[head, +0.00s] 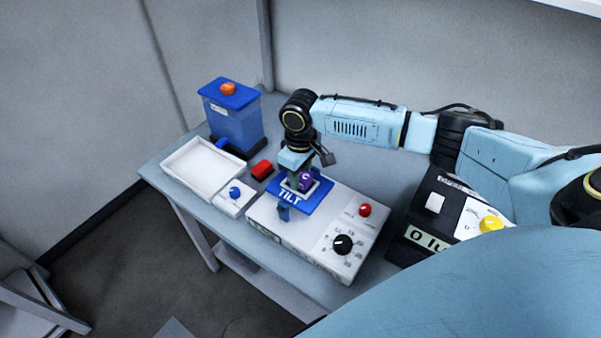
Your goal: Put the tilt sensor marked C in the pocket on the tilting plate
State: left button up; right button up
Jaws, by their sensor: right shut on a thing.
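The tilt sensor marked C (305,181) is a small purple block with a white letter. My right gripper (299,180) points down and is shut on it, over the blue tilting plate (321,198) marked TILT. The plate sits on top of a pale box with a red button and a black dial. A light-rimmed pocket (318,187) shows around the sensor, partly hidden by the gripper. I cannot tell whether the sensor rests in the pocket or hangs just above it. My left gripper is not in view.
A white tray (202,168) and a blue bin (235,127) with an orange knob stand at the left. A red block (262,170) and a small box with a blue knob (235,194) lie near the plate. A black device with a yellow knob (491,225) stands at the right.

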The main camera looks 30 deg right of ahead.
jog(key=shift+f+p, duration=0.3)
dwell(0.5)
jog(key=o, duration=1.1)
jog(key=shift+o, duration=0.5)
jog(key=shift+o, duration=0.7)
notch_tip(320, 180, up, 3)
jog(key=p, duration=0.3)
jog(key=shift+r+p, duration=0.95)
jog(key=shift+r, duration=1.55)
